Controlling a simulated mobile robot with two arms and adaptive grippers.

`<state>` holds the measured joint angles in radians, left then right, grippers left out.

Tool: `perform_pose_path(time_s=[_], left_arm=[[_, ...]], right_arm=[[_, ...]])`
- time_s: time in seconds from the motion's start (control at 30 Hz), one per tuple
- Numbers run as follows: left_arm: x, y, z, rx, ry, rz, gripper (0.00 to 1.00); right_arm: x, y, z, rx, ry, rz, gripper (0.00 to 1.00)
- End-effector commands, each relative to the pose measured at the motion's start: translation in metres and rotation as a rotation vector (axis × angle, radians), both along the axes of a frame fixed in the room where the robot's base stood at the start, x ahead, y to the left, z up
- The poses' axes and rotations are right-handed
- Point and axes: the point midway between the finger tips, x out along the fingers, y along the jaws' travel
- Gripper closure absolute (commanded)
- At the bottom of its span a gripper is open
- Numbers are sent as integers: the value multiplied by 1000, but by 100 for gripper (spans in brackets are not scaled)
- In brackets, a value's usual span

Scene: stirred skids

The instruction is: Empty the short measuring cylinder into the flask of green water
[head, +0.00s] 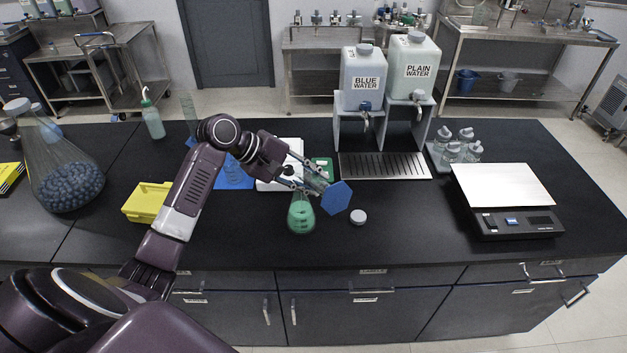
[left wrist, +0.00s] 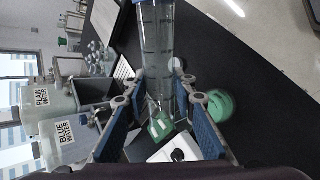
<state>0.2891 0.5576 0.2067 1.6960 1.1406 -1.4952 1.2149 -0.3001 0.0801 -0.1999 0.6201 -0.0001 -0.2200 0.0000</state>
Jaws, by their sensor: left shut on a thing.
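The short measuring cylinder (left wrist: 158,55) is clear glass with graduation marks and a blue hexagonal base (head: 336,198). My left gripper (head: 308,178) is shut on it, with a finger on each side in the left wrist view. In the head view the cylinder is tilted well over, its base towards the camera and its mouth hidden. Whether liquid is in it I cannot tell. The flask of green water (head: 301,215) stands upright on the bench just below the gripper in the picture; it also shows in the left wrist view (left wrist: 219,104). My right gripper is not in view.
A white device (head: 275,184) with a dark knob and a green item (head: 325,164) lie behind the flask. A white cap (head: 358,216) lies to its right. A yellow box (head: 146,202) is left, a balance (head: 515,222) right. Water dispensers (head: 362,80) stand behind.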

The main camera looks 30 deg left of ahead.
Motion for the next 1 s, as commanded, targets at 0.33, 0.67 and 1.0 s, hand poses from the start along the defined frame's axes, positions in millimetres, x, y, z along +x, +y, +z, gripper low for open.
perform_pose_path(time_s=[0.33, 0.67, 1.0], left_arm=[[0, 0, 1, -8, 3, 0, 100], [0, 1, 2, -31, 17, 0, 100], [1, 2, 4, -53, 27, 0, 100]], right_arm=[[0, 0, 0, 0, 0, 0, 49], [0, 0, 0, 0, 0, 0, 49], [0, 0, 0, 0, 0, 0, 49]])
